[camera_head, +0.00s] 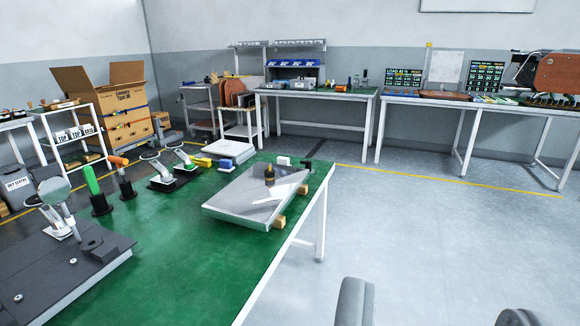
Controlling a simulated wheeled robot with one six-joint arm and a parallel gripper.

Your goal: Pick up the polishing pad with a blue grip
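A small block with a blue part (226,163), which looks like the polishing pad with a blue grip, lies on the green table (185,235) near its far edge. It is small in view, so its details are unclear. It sits just right of a similar yellow block (203,162) and in front of a white flat box. My gripper (435,300) shows as two grey fingers at the bottom edge, wide apart with nothing between them. It is open, over the floor right of the green table, and far from the blue block.
A shiny metal plate (250,198) rests tilted on wooden blocks at the table's right edge. White (283,160) and black (306,164) small items lie behind it. Upright tools with green (91,180) and orange handles stand left. The floor at right is clear.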

